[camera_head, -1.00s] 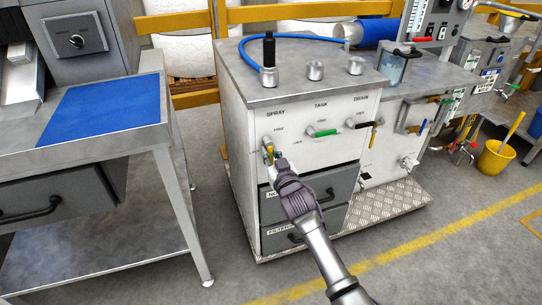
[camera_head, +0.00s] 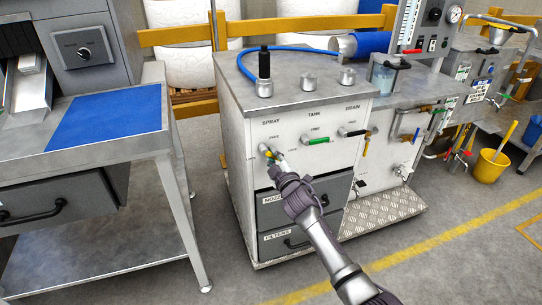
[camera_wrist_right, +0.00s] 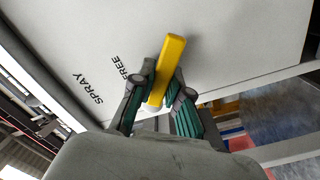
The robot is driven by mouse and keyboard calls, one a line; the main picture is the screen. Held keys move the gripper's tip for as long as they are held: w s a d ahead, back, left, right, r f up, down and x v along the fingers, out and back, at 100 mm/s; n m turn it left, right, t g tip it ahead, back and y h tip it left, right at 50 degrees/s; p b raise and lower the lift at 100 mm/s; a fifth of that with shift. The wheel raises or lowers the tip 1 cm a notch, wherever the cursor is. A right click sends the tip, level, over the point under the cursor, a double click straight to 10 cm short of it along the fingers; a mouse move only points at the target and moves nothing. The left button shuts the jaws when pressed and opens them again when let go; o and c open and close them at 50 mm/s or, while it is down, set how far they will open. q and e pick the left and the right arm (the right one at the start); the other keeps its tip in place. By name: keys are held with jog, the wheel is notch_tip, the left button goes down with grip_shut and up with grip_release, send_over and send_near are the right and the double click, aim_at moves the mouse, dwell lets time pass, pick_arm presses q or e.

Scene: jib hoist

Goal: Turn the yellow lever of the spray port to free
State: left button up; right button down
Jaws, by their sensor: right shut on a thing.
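The yellow lever (camera_head: 270,155) of the spray port is on the white front of the cabinet (camera_head: 236,135), below the SPRAY label. In the right wrist view the yellow lever (camera_wrist_right: 173,58) runs between my fingers, and its far end sticks out beyond them. The printed word FREE (camera_wrist_right: 120,62) is beside it. My right gripper (camera_wrist_right: 160,88) is shut on the lever. In the head view my right gripper (camera_head: 277,160) partly hides the lever, so its exact angle is hard to tell there. My left gripper is not in view.
The green tank lever (camera_head: 318,141) and the black drain lever (camera_head: 356,133) are to the right on the same panel. Drawers (camera_head: 290,205) lie below the port. A workbench with a blue mat (camera_head: 105,118) stands at the left, with a floor gap between.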

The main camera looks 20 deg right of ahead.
jog(key=n, duration=0.3)
jog(key=r+n+p, duration=0.1)
jog(key=shift+d+n, duration=0.25)
jog(key=shift+n, duration=0.05)
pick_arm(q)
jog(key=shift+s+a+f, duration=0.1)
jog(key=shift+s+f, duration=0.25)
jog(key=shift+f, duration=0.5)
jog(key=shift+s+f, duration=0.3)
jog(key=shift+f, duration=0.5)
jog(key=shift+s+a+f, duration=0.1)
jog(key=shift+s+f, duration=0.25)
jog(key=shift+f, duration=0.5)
pick_arm(e)
jog(key=shift+r+n, duration=0.3)
jog(key=shift+n, duration=1.1)
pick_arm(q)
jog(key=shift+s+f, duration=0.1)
pick_arm(e)
jog(key=c, duration=1.1)
grip_release()
jog(key=shift+r, duration=0.1)
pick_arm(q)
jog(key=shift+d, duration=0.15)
pick_arm(e)
jog(key=shift+s, duration=0.1)
jog(key=s, duration=1.2)
jog(key=shift+d, duration=0.25)
jog(key=shift+w, duration=0.1)
